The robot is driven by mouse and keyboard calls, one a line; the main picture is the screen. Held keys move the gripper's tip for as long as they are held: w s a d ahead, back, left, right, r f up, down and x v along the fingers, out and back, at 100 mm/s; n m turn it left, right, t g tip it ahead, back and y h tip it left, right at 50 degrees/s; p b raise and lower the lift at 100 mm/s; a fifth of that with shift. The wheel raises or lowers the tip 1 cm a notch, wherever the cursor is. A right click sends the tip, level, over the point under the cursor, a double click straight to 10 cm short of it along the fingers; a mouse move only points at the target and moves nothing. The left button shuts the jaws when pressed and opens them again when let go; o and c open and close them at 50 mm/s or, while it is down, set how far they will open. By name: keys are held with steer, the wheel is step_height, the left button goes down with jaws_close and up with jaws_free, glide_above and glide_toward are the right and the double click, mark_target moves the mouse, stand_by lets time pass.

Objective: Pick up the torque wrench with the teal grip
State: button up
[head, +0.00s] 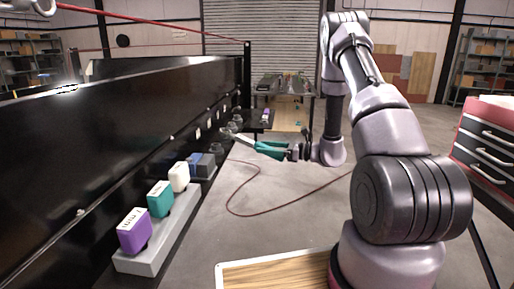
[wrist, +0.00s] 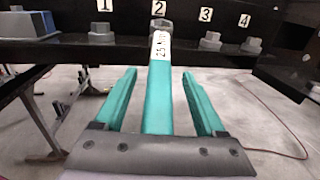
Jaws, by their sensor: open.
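The torque wrench with the teal grip shows in the wrist view (wrist: 159,100), with a white label near its far end that seems to read 25 Nm. Its far end meets the bolt marked 2 (wrist: 160,25) on the dark beam. My gripper (wrist: 159,74) is open, with a teal finger on each side of the grip and a clear gap on both sides. The near end of the grip is hidden behind the gripper's grey body. In the head view my gripper (head: 265,147) is beside the conveyor, with a pale bar reaching from it towards the beam.
A grey rack (head: 160,250) with purple (head: 134,231), teal (head: 160,199) and white (head: 179,177) labelled blocks stands along the black conveyor wall (head: 100,135). Bolts marked 1, 3 and 4 flank bolt 2. A thin cable crosses the floor.

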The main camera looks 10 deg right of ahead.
jaws_close()
stand_by(1.4)
